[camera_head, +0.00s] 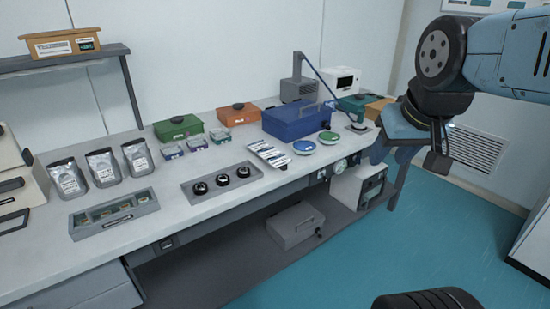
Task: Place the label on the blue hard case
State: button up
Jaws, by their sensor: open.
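The blue hard case (297,121) stands closed on the bench towards its right end, with a handle on its lid. A flat white item with dark stripes (268,153) lies in front of it, to the left; it may be the label, but it is too small to tell. My gripper (438,162) hangs off the right end of the bench, to the right of the case and apart from it. It is open, and I see nothing held in it.
Blue-rimmed (304,147) and green-rimmed (328,137) discs lie before the case. A jointed lamp-like arm (325,85) rises behind it. Green (179,127) and orange (238,114) cases stand left. A tray (222,184) holds three black knobs.

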aim_at(284, 111)
jog(key=i, duration=0.85)
jog(key=z, duration=0.05)
